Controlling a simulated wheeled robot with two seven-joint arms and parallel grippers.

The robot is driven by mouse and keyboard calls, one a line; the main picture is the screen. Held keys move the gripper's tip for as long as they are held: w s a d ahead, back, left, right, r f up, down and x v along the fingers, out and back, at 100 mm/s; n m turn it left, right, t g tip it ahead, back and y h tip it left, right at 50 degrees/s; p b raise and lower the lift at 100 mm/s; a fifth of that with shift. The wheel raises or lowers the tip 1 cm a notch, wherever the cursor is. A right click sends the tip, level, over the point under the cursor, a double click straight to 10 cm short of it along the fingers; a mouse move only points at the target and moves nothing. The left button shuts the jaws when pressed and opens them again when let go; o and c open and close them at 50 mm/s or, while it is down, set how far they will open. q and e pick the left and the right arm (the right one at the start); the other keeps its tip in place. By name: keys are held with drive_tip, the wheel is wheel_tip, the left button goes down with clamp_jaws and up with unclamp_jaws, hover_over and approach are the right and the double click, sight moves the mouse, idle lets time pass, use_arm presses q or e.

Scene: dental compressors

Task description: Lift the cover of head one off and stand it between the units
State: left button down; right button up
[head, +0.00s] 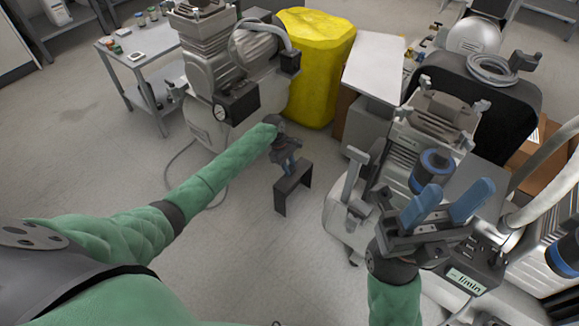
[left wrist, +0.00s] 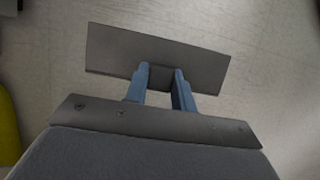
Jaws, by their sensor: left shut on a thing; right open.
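My left gripper (head: 291,166) is shut on the grey cover (head: 293,188), a bent plate with sides that hang down. The cover is held between the two compressor units, low over or on the floor; I cannot tell if it touches. In the left wrist view the blue fingers (left wrist: 159,88) pinch a raised part in the middle of the cover (left wrist: 200,67). The left compressor unit (head: 215,95) stands behind my left arm. The right compressor unit (head: 430,145) stands to the right. My right gripper (head: 447,204) is open and empty in front of that unit, its blue fingers apart.
A yellow bin (head: 315,60) and a grey cabinet with a white top (head: 372,75) stand behind the gap. A grey side table (head: 140,45) with small jars is at the back left. The floor (head: 240,255) around the cover is clear.

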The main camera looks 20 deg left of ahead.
use_arm(q)
drive_tip(key=shift+r+p, duration=0.1)
drive_tip(key=shift+p, duration=0.45)
drive_tip(key=shift+f+p, duration=0.3)
drive_tip(key=shift+p, duration=1.15)
idle(1.7)
drive_tip(key=c, duration=0.6)
unclamp_jaws()
